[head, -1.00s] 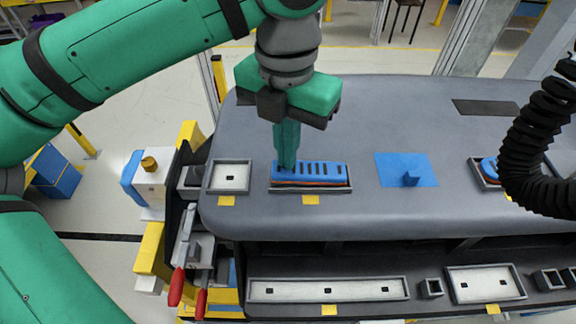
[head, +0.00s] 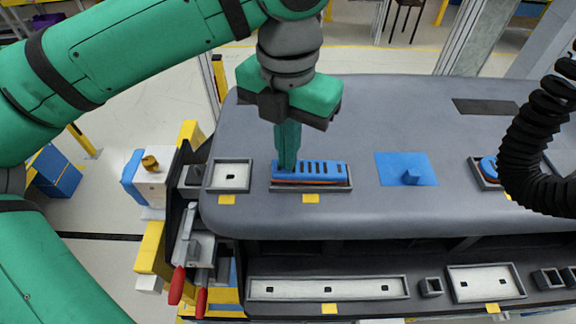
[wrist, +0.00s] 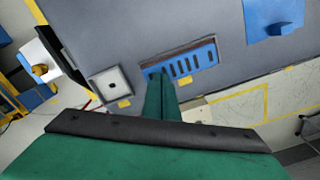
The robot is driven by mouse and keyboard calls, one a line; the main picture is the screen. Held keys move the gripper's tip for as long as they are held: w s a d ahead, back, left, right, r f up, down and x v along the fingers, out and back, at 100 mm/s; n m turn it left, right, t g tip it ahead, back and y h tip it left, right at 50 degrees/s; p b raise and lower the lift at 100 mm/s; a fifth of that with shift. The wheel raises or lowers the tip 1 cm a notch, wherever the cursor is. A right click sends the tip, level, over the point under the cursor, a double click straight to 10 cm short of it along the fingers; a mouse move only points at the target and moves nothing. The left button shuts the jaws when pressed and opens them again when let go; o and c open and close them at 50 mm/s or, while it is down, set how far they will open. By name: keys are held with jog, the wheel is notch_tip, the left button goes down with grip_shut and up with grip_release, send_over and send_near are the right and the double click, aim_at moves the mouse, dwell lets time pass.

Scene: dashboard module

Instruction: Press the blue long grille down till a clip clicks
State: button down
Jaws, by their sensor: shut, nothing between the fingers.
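The blue long grille (head: 318,169) sits in its framed slot (head: 311,187) on the grey dashboard, with a thin orange-red line showing along its front lower edge. It also shows in the wrist view (wrist: 192,61), with several dark slots. My gripper (head: 287,168) is shut and empty, pointing down with its fingertips at the grille's left end. In the wrist view my gripper (wrist: 158,76) hides part of that end. The fingertips seem to touch the grille's top; exact contact is hard to tell.
An empty framed slot (head: 229,176) lies left of the grille. A blue pad with a raised knob (head: 406,169) lies to the right. A black ribbed hose (head: 540,130) hangs at the right. Lower front slots (head: 328,289) are empty.

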jog(key=shift+w+f, duration=0.15)
jog(key=shift+f, duration=0.15)
jog(key=shift+f, duration=0.1)
jog(key=shift+a, duration=0.15)
dwell(0.4)
jog(key=shift+f, duration=0.15)
dwell(1.1)
jog(key=shift+s+f, duration=0.1)
jog(key=shift+s, duration=0.1)
dwell(0.3)
jog(key=shift+w+f, duration=0.1)
dwell(0.5)
jog(key=shift+w, duration=0.1)
